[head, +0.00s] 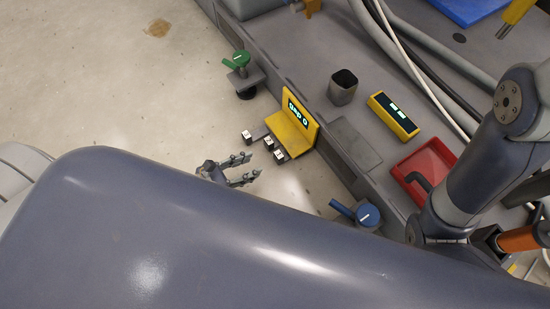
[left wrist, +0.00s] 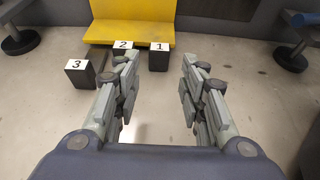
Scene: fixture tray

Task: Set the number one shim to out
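The number one shim (left wrist: 158,60) is a dark block with a white label "1", set against the lower edge of the yellow fixture (left wrist: 130,29). In the head view, the yellow fixture (head: 290,131) has several dark blocks with white labels on its left side. The number two shim (left wrist: 123,45) is beside number one, about level with it. The number three shim (left wrist: 80,73) stands out farther from the fixture. My left gripper (left wrist: 160,72) is open and empty, its fingers on either side of number one's line but short of it; it also shows in the head view (head: 252,167). My right gripper is not visible.
A green-handled clamp (head: 237,60) and a blue-handled clamp (head: 365,214) flank the fixture. The grey bench holds a dark cup (head: 342,87), a yellow box with lit displays (head: 393,114) and a red tray (head: 425,165). Open floor lies left of the fixture.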

